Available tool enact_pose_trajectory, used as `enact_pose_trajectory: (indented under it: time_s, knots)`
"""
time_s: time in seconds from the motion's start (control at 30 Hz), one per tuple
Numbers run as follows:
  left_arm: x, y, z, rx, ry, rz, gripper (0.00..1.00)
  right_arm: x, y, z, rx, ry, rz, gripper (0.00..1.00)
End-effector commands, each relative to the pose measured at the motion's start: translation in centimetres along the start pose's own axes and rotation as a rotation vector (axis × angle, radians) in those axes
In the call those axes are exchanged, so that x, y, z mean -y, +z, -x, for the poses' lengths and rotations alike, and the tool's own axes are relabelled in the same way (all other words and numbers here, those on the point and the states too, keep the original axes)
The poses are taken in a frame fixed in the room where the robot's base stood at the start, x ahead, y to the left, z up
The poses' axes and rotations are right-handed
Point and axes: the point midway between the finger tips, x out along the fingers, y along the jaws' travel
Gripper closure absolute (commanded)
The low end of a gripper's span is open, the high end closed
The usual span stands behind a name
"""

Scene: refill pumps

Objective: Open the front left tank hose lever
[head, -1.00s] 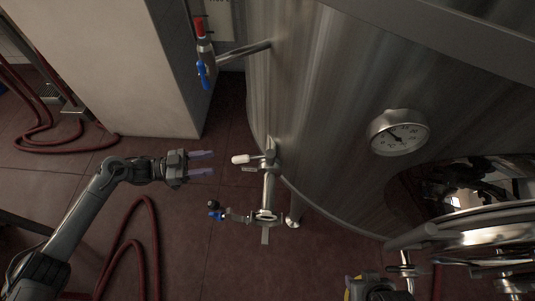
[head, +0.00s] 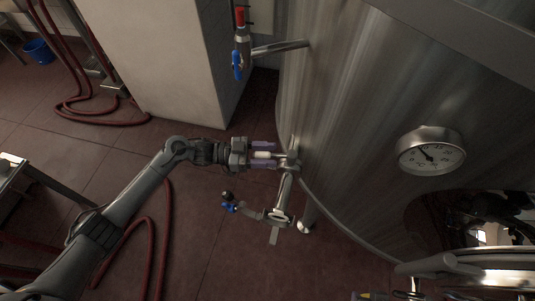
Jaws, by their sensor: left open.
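The steel tank (head: 350,110) fills the right half of the head view. A pipe with fittings stands out from its lower left side. The lever's white handle (head: 262,155) points left from the top of that pipe. My left gripper (head: 264,155) is open, with its two purple-tinted fingers on either side of the white handle. Whether the fingers touch the handle cannot be told. A small blue-handled valve (head: 230,206) sits lower on the same pipe assembly. My right gripper cannot be made out.
A blue-handled valve with a red top (head: 238,45) juts from the tank above. Red hoses (head: 100,120) lie on the floor at left. A pale pillar (head: 160,60) stands behind my left arm. A blue bucket (head: 38,52) is far left.

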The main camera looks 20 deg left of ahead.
Motion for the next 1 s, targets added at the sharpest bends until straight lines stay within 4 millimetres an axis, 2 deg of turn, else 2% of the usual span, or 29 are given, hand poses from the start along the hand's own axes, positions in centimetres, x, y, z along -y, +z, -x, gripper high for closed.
enact_pose_trajectory:
  time_s: [0.33,0.67,1.0]
  knots:
    - [0.01,0.02,-0.33,0.001,-0.001,0.000,0.49,-0.13,0.05,-0.04,0.001,0.004,0.005,0.57]
    - [0.00,0.02,-0.31,0.001,-0.001,0.000,0.98,0.03,-0.01,-0.02,0.000,-0.001,-0.001,0.57]
    - [-0.19,-0.16,-0.84,0.000,-0.005,0.001,1.00,0.12,-0.19,0.46,-0.001,-0.004,-0.006,0.57]
